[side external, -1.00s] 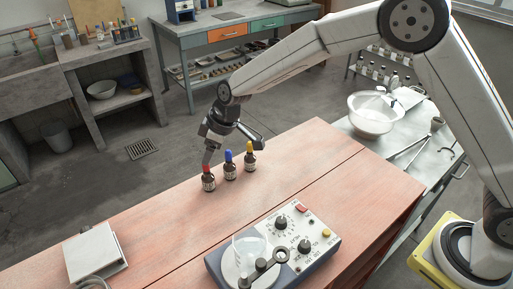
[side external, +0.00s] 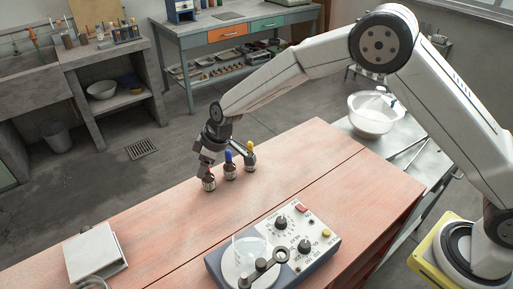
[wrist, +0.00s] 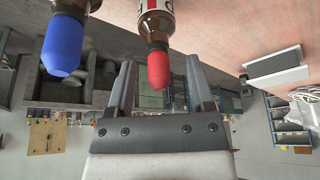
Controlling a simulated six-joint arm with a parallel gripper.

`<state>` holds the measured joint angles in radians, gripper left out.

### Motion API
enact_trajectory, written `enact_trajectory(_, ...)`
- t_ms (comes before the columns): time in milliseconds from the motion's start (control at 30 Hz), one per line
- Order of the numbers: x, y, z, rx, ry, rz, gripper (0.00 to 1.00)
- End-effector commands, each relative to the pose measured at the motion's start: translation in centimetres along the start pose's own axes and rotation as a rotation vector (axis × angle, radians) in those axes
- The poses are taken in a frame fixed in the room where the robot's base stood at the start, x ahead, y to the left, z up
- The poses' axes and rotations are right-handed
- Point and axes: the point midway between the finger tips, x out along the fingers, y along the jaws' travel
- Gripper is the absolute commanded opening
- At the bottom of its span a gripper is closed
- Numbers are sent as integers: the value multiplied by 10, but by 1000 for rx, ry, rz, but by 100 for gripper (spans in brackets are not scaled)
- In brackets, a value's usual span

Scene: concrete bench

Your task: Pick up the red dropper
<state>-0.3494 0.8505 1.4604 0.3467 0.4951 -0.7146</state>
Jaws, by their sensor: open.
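The red dropper (wrist: 158,69) is a brown bottle with a red cap and pale label. In the wrist view my gripper (wrist: 160,75) is open, with one finger on each side of the red cap and visible gaps between. The blue dropper (side external: 229,169) stands just right of the red one; its blue cap also shows at upper left in the wrist view (wrist: 63,45).
A yellow-capped dropper (side external: 249,157) stands beyond the blue one. A grey instrument (side external: 320,249) with knobs and a glass vessel sits at the front. A white box (side external: 95,252) lies at front left. The reddish bench (side external: 165,235) between them is clear.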

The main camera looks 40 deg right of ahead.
Motion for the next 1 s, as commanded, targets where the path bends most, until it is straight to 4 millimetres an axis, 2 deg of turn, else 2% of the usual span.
enact_trajectory(367,0,0,0,0,0,0,68)
enact_trajectory(467,0,0,0,0,0,0,40)
enact_trajectory(500,0,0,0,0,0,0,27)
enact_trajectory(567,0,0,0,0,0,0,10)
enact_trajectory(1000,-4,0,-2,0,1,0,9)
